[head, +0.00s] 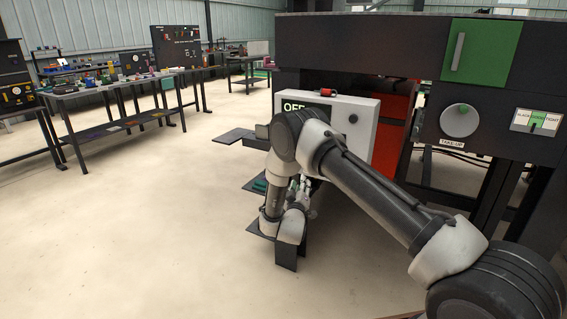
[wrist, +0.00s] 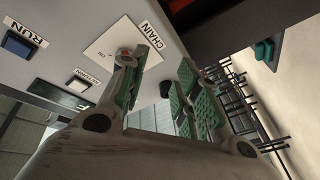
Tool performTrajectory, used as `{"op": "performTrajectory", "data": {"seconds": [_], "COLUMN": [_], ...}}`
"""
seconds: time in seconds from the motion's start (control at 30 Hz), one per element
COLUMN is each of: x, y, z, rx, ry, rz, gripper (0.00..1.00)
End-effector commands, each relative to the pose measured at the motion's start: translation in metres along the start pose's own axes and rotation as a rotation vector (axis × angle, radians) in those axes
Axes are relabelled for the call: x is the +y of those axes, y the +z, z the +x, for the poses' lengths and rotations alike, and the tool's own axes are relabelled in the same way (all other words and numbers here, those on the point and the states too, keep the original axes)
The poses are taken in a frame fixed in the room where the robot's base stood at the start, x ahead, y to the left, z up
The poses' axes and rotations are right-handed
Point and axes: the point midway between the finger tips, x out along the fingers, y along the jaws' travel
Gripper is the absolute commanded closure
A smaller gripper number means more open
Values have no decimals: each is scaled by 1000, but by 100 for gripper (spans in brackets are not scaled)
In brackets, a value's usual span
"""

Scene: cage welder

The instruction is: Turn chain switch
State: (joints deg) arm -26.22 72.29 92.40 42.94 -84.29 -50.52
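In the wrist view, a white plate (wrist: 108,46) under the CHAIN label (wrist: 138,42) is set on a grey panel. A small part with a red mark (wrist: 126,56) shows on it, right by my left finger; the finger partly covers it, and I cannot tell whether they touch. My gripper (wrist: 165,72) has its green-padded fingers spread wide apart, with nothing held between them. In the head view, the white control box (head: 365,122) reads OFF, and my gripper (head: 299,190) points up below it, partly behind my arm. The switch itself is hidden there.
A blue RUN button (wrist: 18,44) and a white RETURN button (wrist: 78,85) sit on the same panel. A black knob (wrist: 166,89) shows between my fingers. A TAKE-UP dial (head: 460,120) is to the right. Workbenches (head: 110,88) stand far left; the floor between is clear.

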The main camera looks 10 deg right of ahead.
Motion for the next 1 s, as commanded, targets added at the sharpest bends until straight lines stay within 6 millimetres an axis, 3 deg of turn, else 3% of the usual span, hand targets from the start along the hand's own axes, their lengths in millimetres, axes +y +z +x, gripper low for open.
{"op": "performTrajectory", "data": {"seconds": [0.1, 0.2, 0.7, 1.0], "x": [29, 38, 48, 49], "y": [-16, -24, -31, -32], "z": [-4, -4, 65, 72], "rx": [68, 96, 93, 93], "ry": [125, 167, 162, 160], "rz": [-78, -123, -134, -134], "gripper": [68, 68, 68, 68]}}
